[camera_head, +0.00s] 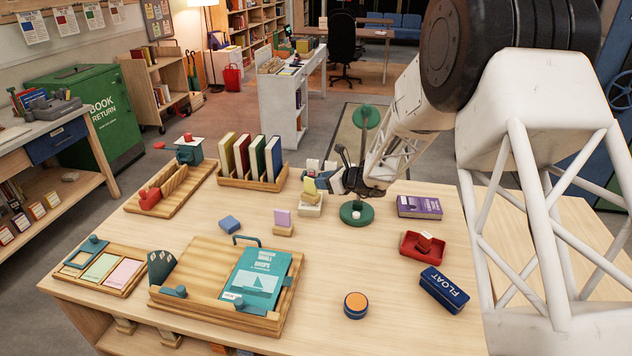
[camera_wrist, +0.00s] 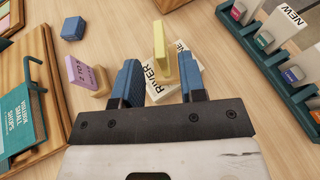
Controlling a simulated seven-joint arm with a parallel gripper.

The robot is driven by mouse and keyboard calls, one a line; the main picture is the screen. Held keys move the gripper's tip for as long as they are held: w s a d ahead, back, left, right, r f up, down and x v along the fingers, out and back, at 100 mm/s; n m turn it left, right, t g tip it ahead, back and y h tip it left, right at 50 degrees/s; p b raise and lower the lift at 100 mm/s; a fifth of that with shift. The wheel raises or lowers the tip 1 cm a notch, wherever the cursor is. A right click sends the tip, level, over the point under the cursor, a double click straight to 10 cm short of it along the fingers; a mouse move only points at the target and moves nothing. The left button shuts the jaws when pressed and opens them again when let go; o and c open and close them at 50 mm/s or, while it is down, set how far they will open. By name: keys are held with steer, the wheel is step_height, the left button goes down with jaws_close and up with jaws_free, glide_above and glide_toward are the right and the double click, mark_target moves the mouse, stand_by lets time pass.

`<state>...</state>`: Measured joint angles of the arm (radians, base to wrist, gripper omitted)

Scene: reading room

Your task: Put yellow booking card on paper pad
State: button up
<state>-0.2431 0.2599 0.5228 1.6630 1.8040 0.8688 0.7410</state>
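The yellow booking card (camera_head: 309,186) stands upright near the table's middle. In the wrist view the yellow card (camera_wrist: 162,45) rises from a pale foot, over or on a flat white printed block lettered RIVER (camera_wrist: 181,76). That block, a pale stack (camera_head: 311,209) in the head view, may be the paper pad; I cannot tell. My gripper (camera_wrist: 160,80) is open, its two blue fingers apart on either side of the yellow card's lower end. I see no clear contact between the fingers and the card.
A lilac card (camera_head: 282,217) on a wooden foot and a blue block (camera_head: 230,223) stand to the left. A green lamp base (camera_head: 356,213) is close on the right. Dark green rack (camera_wrist: 262,60) is right in the wrist view.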

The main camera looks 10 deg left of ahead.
steer(key=v, duration=0.6)
stand_by(0.8)
steer(key=s+d+r+n+g+h, duration=0.1)
steer(key=s+d+r+n, duration=0.35)
steer(key=s, duration=0.35)
steer(key=s+d+r+n+g+h, duration=0.1)
steer(key=s+d+r+n+h, duration=0.1)
steer(key=s+d+r+n, duration=0.35)
steer(key=s+d+r+n+g+h, duration=0.1)
steer(key=s+d+r+n+g, duration=0.1)
steer(key=s+r, duration=0.6)
steer(key=s+d+n+h, duration=0.3)
steer(key=s+d, duration=0.3)
steer(key=s, duration=0.4)
steer(key=s+d+n+h, duration=0.3)
steer(key=s+d+n, duration=0.1)
steer(key=s, duration=0.6)
steer(key=s+d+n+t+h, duration=0.1)
steer(key=s+d+n+h, duration=0.1)
steer(key=s+d, duration=0.5)
steer(key=s+n, duration=0.1)
steer(key=s, duration=0.2)
steer(key=shift+s+d+h, duration=0.25)
steer(key=shift+d+h, duration=0.05)
steer(key=shift+h, duration=0.1)
